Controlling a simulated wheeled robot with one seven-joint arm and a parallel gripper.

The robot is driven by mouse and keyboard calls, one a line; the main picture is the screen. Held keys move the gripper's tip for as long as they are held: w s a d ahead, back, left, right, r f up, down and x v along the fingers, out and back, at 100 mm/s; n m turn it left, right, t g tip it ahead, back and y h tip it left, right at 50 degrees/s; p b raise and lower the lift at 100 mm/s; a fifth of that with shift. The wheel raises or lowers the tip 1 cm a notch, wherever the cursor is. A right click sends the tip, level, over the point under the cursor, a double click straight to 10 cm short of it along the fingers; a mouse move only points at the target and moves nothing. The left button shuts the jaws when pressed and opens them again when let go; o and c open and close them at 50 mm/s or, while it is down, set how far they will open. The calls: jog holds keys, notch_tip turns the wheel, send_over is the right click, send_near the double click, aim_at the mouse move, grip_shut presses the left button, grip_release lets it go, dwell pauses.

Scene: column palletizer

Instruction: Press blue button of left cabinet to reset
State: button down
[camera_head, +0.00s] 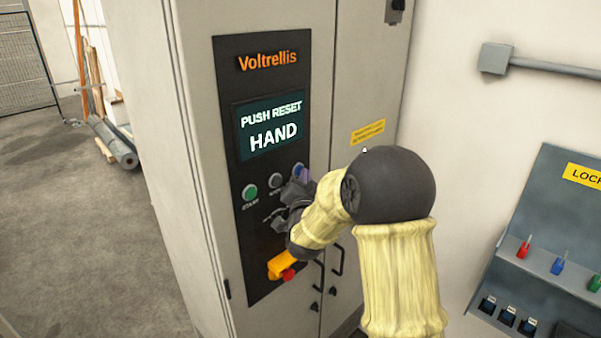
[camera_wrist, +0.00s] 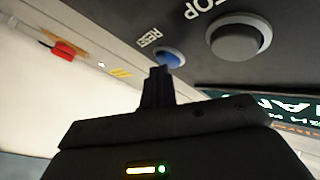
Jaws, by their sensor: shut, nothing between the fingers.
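The left cabinet (camera_head: 170,130) has a black Voltrellis panel (camera_head: 228,100). Its screen (camera_head: 270,126) reads "PUSH RESET HAND". The blue button (camera_head: 300,170) is the rightmost of three in a row, partly covered by my gripper in the head view. In the wrist view the blue button (camera_wrist: 172,58), labelled RESET, shows just beyond my fingertips. My gripper (camera_wrist: 158,72) is shut and empty, its tips close to the blue button's lower left edge. I cannot tell whether they touch it. My gripper also shows in the head view (camera_head: 301,178).
A green START button (camera_head: 250,192) and a grey STOP button (camera_head: 276,181) sit left of the blue one. Below is a yellow block with a red emergency button (camera_head: 287,274). A lockout board (camera_head: 560,200) hangs on the right wall. Open floor (camera_head: 80,240) lies left.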

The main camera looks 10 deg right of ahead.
jog(key=shift+w+a, duration=0.1)
dwell(0.6)
jog(key=shift+s+d+b, duration=0.5)
jog(key=shift+s+b, duration=0.1)
jog(key=shift+b, duration=0.15)
jog(key=s+d+b, duration=0.1)
jog(key=s, duration=0.1)
jog(key=s+d+b, duration=0.2)
dwell(0.3)
